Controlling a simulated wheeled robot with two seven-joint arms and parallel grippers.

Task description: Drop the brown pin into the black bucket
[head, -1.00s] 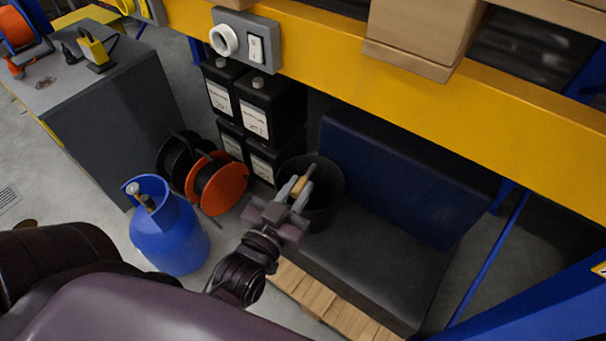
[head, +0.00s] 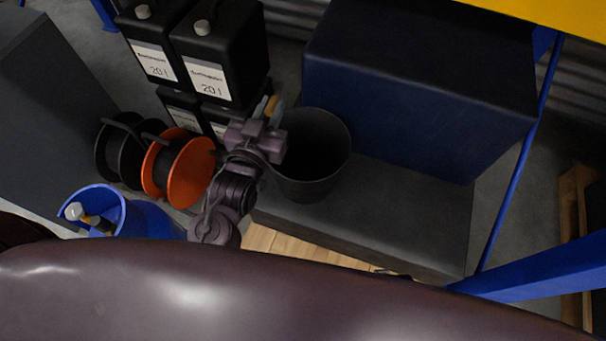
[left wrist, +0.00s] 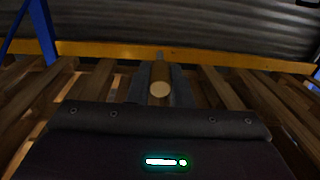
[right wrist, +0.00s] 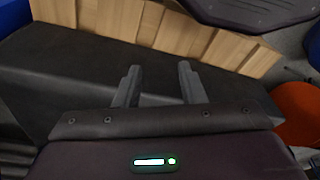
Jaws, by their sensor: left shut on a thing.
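The black bucket (head: 318,182) stands upright in the head view, on or beside a dark grey block; its inside is dark. How high the pin is above the rim, I cannot tell. In the left wrist view the pin's round pale end (left wrist: 160,90) shows between the two grey fingers.
Stacked black canisters (head: 222,62) stand behind and left of the bucket. An orange reel (head: 184,176) and a blue container (head: 140,215) are at the left.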

